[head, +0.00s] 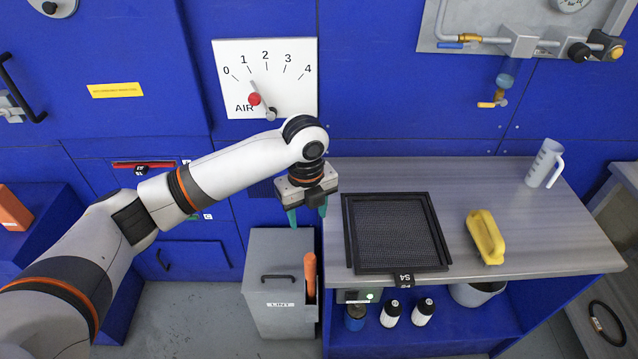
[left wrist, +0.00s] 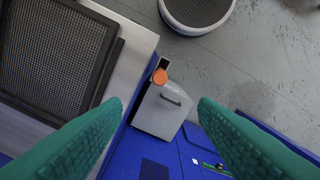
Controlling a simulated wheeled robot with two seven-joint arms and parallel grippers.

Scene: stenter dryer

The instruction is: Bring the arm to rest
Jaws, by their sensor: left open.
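My left arm reaches in from the left in the head view. My left gripper (head: 308,212) points down with its teal fingers apart and nothing between them. It hangs above the grey LINT bin (head: 268,262), just left of the worktable's edge. In the left wrist view, the two teal fingers (left wrist: 158,112) are spread wide, with the bin (left wrist: 160,115) seen below between them. My right gripper is not in view.
The worktable (head: 460,205) carries a black mesh screen (head: 398,232), a yellow-handled tool (head: 486,237) and a clear jug (head: 545,163). An orange handle (head: 310,274) stands at the bin. The blue machine wall with the AIR dial (head: 285,60) is behind my gripper.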

